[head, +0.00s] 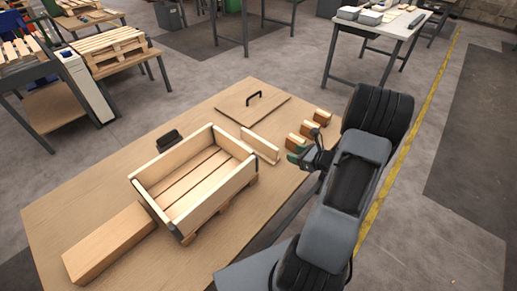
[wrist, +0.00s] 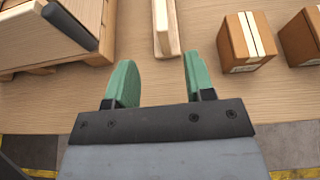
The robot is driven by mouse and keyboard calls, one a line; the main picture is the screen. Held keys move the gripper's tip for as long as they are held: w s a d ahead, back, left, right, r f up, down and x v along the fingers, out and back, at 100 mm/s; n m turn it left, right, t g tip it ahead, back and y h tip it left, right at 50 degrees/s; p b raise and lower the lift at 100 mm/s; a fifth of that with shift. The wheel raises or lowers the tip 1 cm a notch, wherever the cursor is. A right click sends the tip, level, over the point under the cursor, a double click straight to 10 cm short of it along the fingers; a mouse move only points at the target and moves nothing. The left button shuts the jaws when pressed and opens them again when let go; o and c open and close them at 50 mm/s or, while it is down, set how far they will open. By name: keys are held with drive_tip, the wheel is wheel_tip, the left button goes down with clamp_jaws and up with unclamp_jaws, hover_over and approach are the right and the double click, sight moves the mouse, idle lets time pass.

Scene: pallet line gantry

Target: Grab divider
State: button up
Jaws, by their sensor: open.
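The divider (head: 260,148) is a narrow light-wood piece with an upright board on a foot. It stands on the table just right of the wooden crate (head: 218,196). In the wrist view the divider (wrist: 164,28) is at the top centre, ahead of the space between my fingers. My gripper (head: 298,153) is right of the divider in the head view. Its two green fingers are spread apart with nothing between them, as the wrist view shows (wrist: 157,82). The fingertips appear short of the divider, not touching it. The divider's far end is cut off in the wrist view.
Several small taped cartons (head: 298,142) stand right of the divider; one carton (wrist: 246,40) is close to my right finger. A lid with a black handle (head: 252,100) lies behind. A long wooden block (head: 108,243) lies left of the crate. A small black object (head: 169,140) sits behind it.

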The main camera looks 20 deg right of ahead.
sight(277, 149)
drive_tip(key=x, duration=1.3)
drive_tip(key=shift+d, duration=0.1)
drive_tip(key=shift+s, duration=0.1)
clamp_jaws()
